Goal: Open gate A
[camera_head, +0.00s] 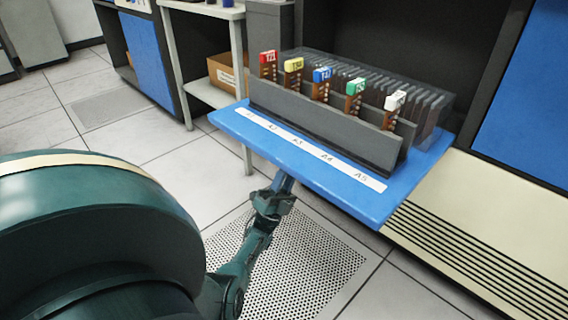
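A long dark grey bar (325,125), which looks like gate A, stands upright along the front of a card rack on a blue shelf (228,120). Behind it stand brown cards with red (268,57), yellow (293,64), blue (322,75), green (356,86) and white (395,100) tabs. A white label strip (310,149) marked with A numbers runs along the shelf in front of the bar. My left gripper (284,182) is just below the shelf's front edge, apart from the bar. Its fingertips are partly hidden at the edge. My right gripper is out of view.
Clear dividers (425,100) fill the rack behind the cards. A white side table (207,12) with a cardboard box (226,74) stands to the left. A cream vented panel (480,230) lies right of the shelf. The floor below is clear.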

